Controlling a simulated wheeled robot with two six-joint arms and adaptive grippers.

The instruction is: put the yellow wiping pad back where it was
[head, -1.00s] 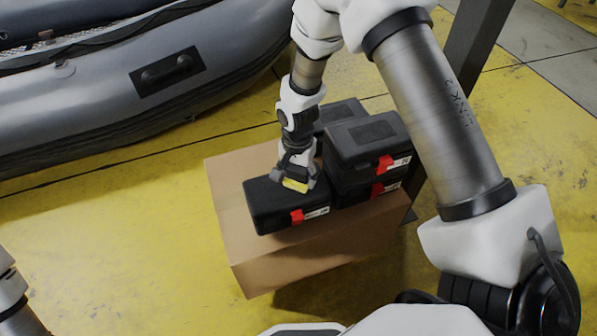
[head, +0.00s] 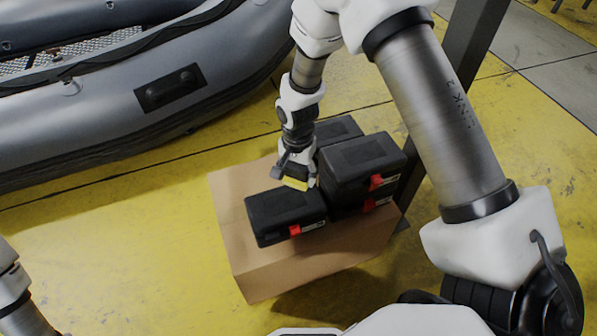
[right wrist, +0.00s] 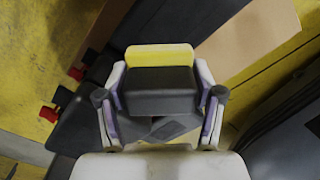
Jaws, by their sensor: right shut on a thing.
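The yellow wiping pad (head: 296,183) has a dark grey block as its back. My right gripper (head: 297,172) is shut on that block. In the right wrist view the pad (right wrist: 160,55) is a yellow strip beyond the block, with the fingers (right wrist: 160,100) on both sides of it. In the head view the pad appears at the rear edge of the front black case (head: 285,218). I cannot tell whether it touches the case. My left arm shows only at the lower left edge; its gripper is out of view.
The front case and a stack of black cases (head: 362,160) with red latches stand on a cardboard box (head: 275,275). The stack is close to the right of my gripper. A grey inflatable boat (head: 110,120) lies behind left. Yellow floor at left is clear.

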